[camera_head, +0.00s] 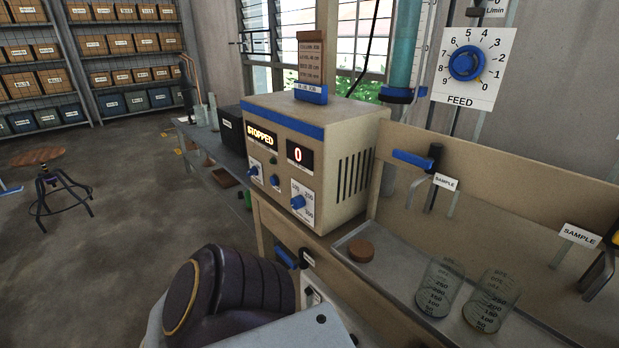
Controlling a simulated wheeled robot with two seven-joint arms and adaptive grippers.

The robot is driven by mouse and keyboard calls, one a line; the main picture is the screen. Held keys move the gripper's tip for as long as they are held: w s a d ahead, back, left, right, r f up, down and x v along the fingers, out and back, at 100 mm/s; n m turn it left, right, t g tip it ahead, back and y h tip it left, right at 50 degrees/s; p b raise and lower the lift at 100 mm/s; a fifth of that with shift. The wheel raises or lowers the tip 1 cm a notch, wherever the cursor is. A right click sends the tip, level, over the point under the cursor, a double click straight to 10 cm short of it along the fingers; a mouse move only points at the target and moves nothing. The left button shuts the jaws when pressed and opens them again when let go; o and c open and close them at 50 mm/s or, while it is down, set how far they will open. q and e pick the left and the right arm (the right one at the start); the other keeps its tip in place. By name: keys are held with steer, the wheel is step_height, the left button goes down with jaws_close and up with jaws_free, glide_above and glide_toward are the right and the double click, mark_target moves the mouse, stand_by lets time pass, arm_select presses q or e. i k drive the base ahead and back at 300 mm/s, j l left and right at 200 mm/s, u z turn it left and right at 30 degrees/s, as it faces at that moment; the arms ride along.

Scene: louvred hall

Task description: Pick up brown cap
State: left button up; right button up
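The brown cap (361,251) is a small, flat, round disc. It lies on the metal tray (386,284) at the left end of the bench, just right of the control box. Nothing touches it or covers it. A dark, ribbed arm link with a gold ring and a grey link, parts of my own arm, fill the bottom centre of the view, left of and below the cap. Neither gripper's fingers show in this view.
Two clear graduated beakers (440,288) (493,301) stand on the tray right of the cap. The beige control box (315,150) reads STOPPED and 0. A sample tap (433,165) with a blue handle is above the tray. A stool (55,185) stands on open floor at left.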

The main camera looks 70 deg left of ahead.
mark_target(361, 250)
steer(key=u, duration=1.2)
steer(key=j+u, duration=0.35)
